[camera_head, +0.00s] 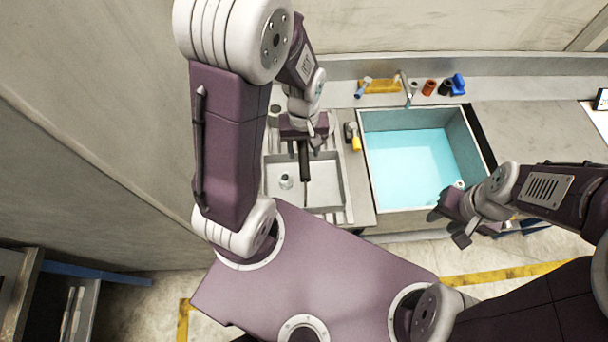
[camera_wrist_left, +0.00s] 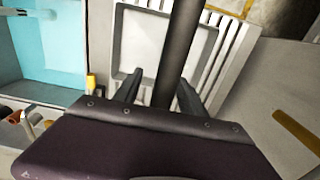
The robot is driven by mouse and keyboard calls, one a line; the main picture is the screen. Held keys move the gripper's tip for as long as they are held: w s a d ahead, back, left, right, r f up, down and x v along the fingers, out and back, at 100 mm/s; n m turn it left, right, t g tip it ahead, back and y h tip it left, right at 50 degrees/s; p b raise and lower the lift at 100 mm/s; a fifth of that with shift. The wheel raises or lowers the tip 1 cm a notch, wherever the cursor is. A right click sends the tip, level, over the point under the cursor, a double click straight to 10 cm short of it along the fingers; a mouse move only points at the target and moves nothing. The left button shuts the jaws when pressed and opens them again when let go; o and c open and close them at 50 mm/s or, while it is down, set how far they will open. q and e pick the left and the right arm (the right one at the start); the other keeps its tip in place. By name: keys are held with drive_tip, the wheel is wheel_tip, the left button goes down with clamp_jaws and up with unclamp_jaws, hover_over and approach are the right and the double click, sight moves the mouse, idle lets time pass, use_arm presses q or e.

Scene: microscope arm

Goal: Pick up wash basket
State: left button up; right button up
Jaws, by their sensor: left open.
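A dark upright rod, like a handle (camera_head: 304,162), stands at the left metal tray (camera_head: 335,190) in the head view. I cannot tell for certain that it belongs to the wash basket; no basket body shows clearly. My left gripper (camera_head: 304,140) is over the tray's back edge. In the left wrist view the open fingers of my left gripper (camera_wrist_left: 158,94) are on either side of the dark rod (camera_wrist_left: 180,45), and the palm hides its near end. My right gripper (camera_head: 455,224) is open and empty in front of the basin's right corner.
A basin of blue liquid (camera_head: 405,165) is right of the tray. A small bottle (camera_head: 286,181) stands in the tray. A yellow bottle (camera_head: 355,140) is between tray and basin. A tap (camera_head: 408,90) and several small items line the back ledge. The counter (camera_head: 535,125) at right is mostly clear.

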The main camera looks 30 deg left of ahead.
use_arm(q)
drive_tip(key=shift+s+f, duration=0.1)
drive_tip(key=shift+f, duration=0.4)
drive_tip(key=shift+s+a, duration=0.1)
drive_tip(key=shift+s, duration=0.15)
clamp_jaws()
drive_tip(key=shift+w, duration=0.1)
idle(0.7)
